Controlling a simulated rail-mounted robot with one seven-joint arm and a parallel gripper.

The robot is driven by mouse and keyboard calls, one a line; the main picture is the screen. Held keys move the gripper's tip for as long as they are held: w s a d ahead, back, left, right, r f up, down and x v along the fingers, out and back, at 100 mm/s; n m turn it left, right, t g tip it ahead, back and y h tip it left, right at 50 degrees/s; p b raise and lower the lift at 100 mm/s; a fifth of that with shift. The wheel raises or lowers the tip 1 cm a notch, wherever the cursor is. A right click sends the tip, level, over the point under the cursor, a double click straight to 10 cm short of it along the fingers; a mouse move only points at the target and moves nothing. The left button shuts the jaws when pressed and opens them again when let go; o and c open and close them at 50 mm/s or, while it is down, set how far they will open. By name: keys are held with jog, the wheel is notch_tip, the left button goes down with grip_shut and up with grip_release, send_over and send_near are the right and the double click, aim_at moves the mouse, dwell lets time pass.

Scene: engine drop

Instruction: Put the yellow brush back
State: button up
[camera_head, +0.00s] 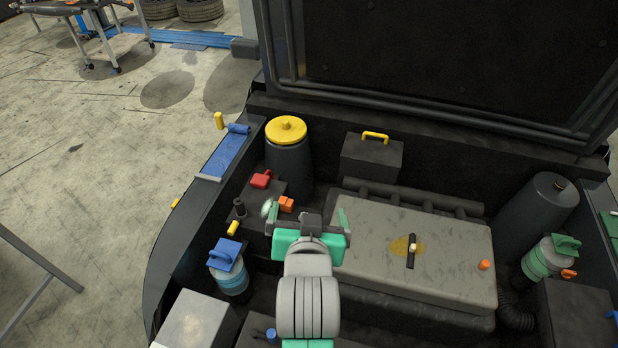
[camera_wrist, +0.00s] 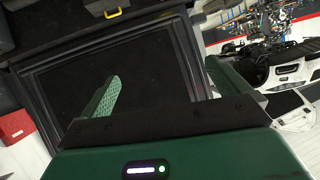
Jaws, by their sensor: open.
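No object shows clearly as a yellow brush. A small black bar with a pale yellow middle (camera_head: 411,250) lies on the grey engine cover (camera_head: 460,277), beside a yellowish stain; it may be the brush. A small yellow block (camera_head: 219,120) stands on the left fender near a blue roll, and a yellow piece (camera_head: 233,228) sits further forward. My gripper (camera_head: 308,216) is open and empty over the left side of the engine bay, left of the engine cover. In the wrist view its green fingers (camera_wrist: 163,88) are apart, with a dark panel beyond them.
A canister with a yellow cap (camera_head: 286,130) and a black box with a yellow handle (camera_head: 373,153) stand at the back. A blue-capped reservoir (camera_head: 228,265) is at the left, a green-capped one (camera_head: 549,257) at the right. The raised hood (camera_head: 450,50) closes off the back.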

jog(key=s+r+t+p, duration=0.3)
jog(key=s+r+t, duration=0.1)
jog(key=r, duration=1.1)
jog(key=s+r+n+t+p, duration=0.1)
jog(key=s+r+t+p, duration=0.2)
jog(key=r, duration=1.2)
jog(key=s+r+t+p, duration=0.3)
jog(key=s+r, duration=0.5)
jog(key=r, duration=0.7)
jog(key=shift+s+r+t, duration=0.2)
jog(key=shift+t, duration=0.6)
